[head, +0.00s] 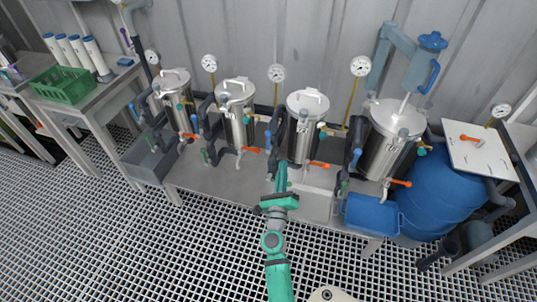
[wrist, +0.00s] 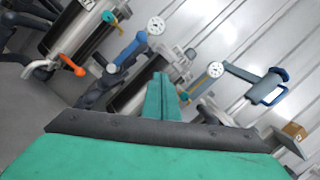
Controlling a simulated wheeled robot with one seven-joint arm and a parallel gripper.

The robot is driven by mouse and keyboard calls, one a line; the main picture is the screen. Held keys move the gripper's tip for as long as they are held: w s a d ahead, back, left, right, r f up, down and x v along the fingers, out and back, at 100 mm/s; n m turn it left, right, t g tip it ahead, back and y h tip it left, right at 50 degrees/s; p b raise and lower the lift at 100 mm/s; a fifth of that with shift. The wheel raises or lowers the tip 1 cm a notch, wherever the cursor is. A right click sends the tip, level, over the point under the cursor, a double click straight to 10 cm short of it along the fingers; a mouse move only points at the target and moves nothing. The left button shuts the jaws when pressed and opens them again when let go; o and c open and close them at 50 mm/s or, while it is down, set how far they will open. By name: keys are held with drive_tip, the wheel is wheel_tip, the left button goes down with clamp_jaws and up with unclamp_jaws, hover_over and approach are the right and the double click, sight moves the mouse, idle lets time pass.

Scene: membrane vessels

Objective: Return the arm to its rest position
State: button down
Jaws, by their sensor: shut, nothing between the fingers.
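My green arm reaches up from the bottom middle of the head view. My gripper (head: 281,168) points at the bench, with its fingertips in front of the third steel vessel (head: 304,130) from the left. The fingers are together and hold nothing. In the wrist view the closed green fingers (wrist: 160,82) stand in the middle, beyond the dark bar of the gripper. Steel vessels show behind them, one at the upper left (wrist: 80,38). Whether the fingertips touch the vessel or its pipes, I cannot tell.
Several steel vessels with gauges and orange-handled valves stand along the grey bench (head: 235,185). A blue bin (head: 371,214) and a blue drum (head: 432,203) are at the right. A green crate (head: 64,86) sits on the left table. The grid floor (head: 130,245) is open at the lower left.

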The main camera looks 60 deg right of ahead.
drive_tip(key=shift+s, duration=0.1)
drive_tip(key=s+a+f+n+t+y, duration=0.2)
drive_tip(key=a+n+t+y, duration=0.25)
drive_tip(key=a+n, duration=0.9)
drive_tip(key=s+a+f+n+t+y, duration=0.1)
drive_tip(key=a+f+n+t+y, duration=0.3)
drive_tip(key=a+n, duration=0.95)
drive_tip(key=s+a+r+n+y, duration=0.2)
drive_tip(key=s+a+n+y, duration=0.1)
drive_tip(key=a, duration=0.5)
drive_tip(key=s+a+r+n+g+y, duration=0.1)
drive_tip(key=s+a+r+n+y, duration=0.1)
drive_tip(key=s+a+n, duration=0.4)
drive_tip(key=s+a+r+n+g+y, duration=0.1)
drive_tip(key=s+a+n+y, duration=0.3)
drive_tip(key=a, duration=0.8)
drive_tip(key=shift+s+r+n+y, duration=0.35)
drive_tip(key=shift+r+n, duration=0.15)
drive_tip(key=shift+r, duration=0.2)
drive_tip(key=shift+w, duration=0.15)
